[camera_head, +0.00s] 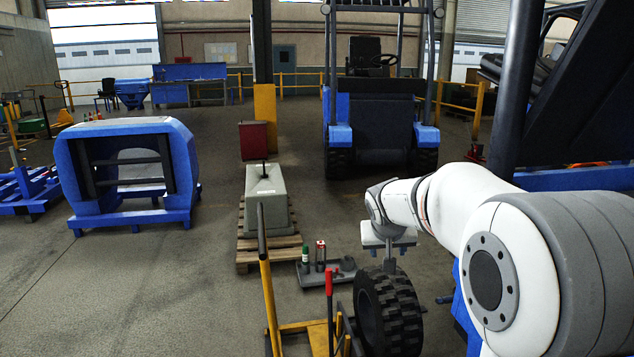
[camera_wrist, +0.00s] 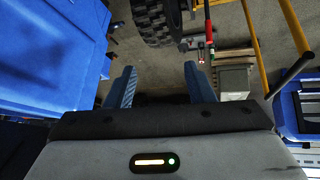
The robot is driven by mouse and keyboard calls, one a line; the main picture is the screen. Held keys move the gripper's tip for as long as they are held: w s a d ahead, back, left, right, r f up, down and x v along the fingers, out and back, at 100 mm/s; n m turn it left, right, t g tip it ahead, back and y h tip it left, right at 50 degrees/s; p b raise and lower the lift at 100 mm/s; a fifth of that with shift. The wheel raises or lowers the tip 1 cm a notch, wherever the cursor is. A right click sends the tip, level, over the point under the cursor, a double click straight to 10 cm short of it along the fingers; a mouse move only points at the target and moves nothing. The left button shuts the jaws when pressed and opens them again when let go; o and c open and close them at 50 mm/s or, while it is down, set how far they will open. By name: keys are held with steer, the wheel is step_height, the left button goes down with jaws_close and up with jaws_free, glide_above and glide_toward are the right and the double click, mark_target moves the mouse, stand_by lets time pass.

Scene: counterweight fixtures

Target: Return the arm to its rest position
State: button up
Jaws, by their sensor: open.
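My white arm reaches in from the right side of the head view. My gripper (camera_head: 390,265) hangs at its end, pointing down, just above and behind a black knobbly tyre (camera_head: 390,312). In the wrist view my gripper (camera_wrist: 160,82) has two blue-padded fingers spread wide apart, with nothing between them. The tyre also shows there (camera_wrist: 158,20), beyond the fingertips at the top. The head view does not clearly show whether the gripper clears the tyre.
A yellow hand truck (camera_head: 268,300) with a red-handled lever (camera_head: 330,300) stands left of the tyre. Behind are a grey counterweight block (camera_head: 268,200) on a pallet (camera_head: 250,255) and a blue forklift (camera_head: 380,125). A blue counterweight frame (camera_head: 75,175) stands left. Open floor lies between.

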steer(key=s+r+g+p, duration=0.1)
steer(key=s+r+p, duration=0.2)
steer(key=s, duration=0.7)
steer(key=s+r+g+y+p, duration=0.1)
steer(key=s+r+p, duration=0.2)
steer(key=s+p, duration=0.3)
steer(key=s+a+r+g+y+p, duration=0.1)
steer(key=s+r+g+p, duration=0.1)
steer(key=s, duration=1.4)
steer(key=r+p, duration=0.1)
steer(key=p, duration=0.1)
steer(key=shift+s+r+n+p, duration=0.15)
steer(key=shift+r+n+p, duration=0.05)
steer(key=shift+n+p, duration=0.2)
